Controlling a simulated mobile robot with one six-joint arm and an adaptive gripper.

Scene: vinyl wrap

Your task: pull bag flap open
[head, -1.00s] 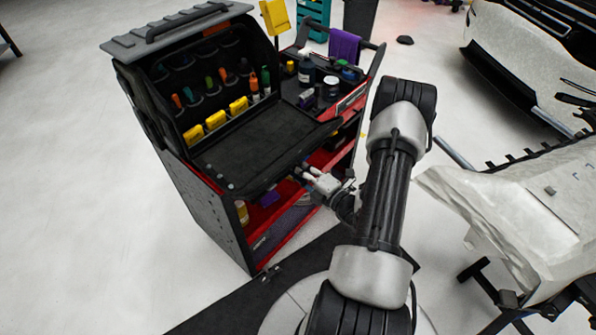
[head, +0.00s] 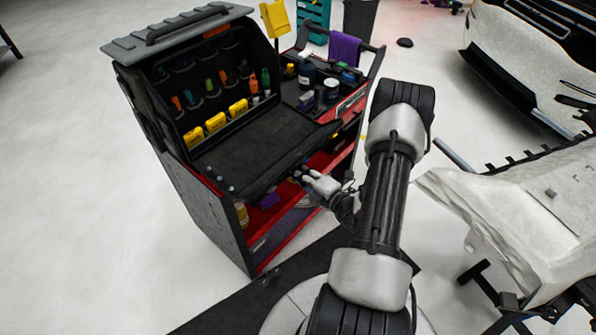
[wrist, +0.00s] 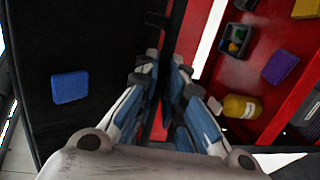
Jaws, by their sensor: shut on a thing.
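The black bag (head: 160,125) stands on top of a red and black cart, its lid up and several tools in its back pockets. Its flap (head: 255,150) is folded down and lies out toward the front, over the cart's shelves. My gripper (head: 306,177) is at the flap's front edge, low on its right side. In the wrist view my gripper (wrist: 163,78) has its fingers close together at a dark edge, with the black panel (wrist: 90,35) on the left. The fingers hide the pinched part.
Red shelves (wrist: 255,70) with a yellow bottle (wrist: 240,107) and a purple box (wrist: 280,67) lie beside my fingers. A blue block (wrist: 70,87) is on the black panel. A white car panel on a stand (head: 520,210) is to the right.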

